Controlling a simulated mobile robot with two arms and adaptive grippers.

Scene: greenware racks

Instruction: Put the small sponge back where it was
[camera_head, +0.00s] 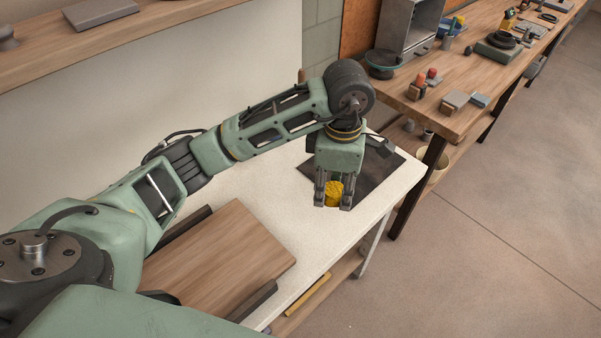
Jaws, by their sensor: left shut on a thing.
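The small sponge (334,189) is yellow and shows between the fingers of my left gripper (333,200). The gripper points down and is shut on the sponge, near the right end of the white table (330,239). The fingers hide part of the sponge. I cannot tell whether the sponge touches the surface below it. My right gripper is not in view.
A dark flat sheet (378,176) lies on the white table beside and behind the gripper. A wooden board (225,255) lies nearer. A wooden bench (460,118) with tools and blocks stands to the right. The white tabletop around the gripper's front is clear.

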